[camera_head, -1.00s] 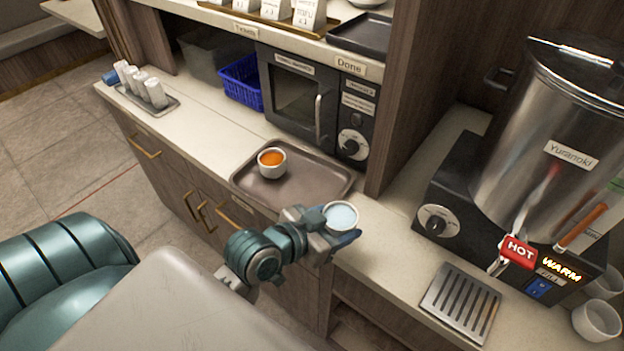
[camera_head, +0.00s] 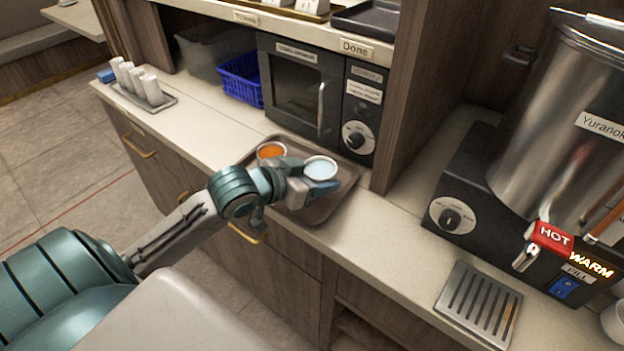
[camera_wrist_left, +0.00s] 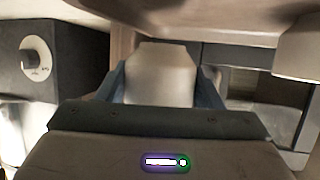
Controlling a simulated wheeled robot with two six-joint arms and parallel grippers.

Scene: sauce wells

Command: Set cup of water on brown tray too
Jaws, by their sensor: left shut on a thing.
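My left gripper (camera_head: 314,186) is shut on the cup of water (camera_head: 320,168), a white cup with pale blue liquid. In the head view the cup overlaps the right part of the brown tray (camera_head: 318,212); I cannot tell whether it touches the tray. A white cup of orange sauce (camera_head: 271,152) stands at the tray's left, partly hidden by my gripper. In the left wrist view the held cup (camera_wrist_left: 162,75) shows upright between the two fingers. My right gripper is not in view.
A dark microwave (camera_head: 300,95) stands behind the tray. A wooden divider (camera_head: 412,90) rises to its right. The steel hot water urn (camera_head: 560,110) and a drip grate (camera_head: 478,304) are at the right. Several white shakers (camera_head: 138,82) stand on a small tray at the left.

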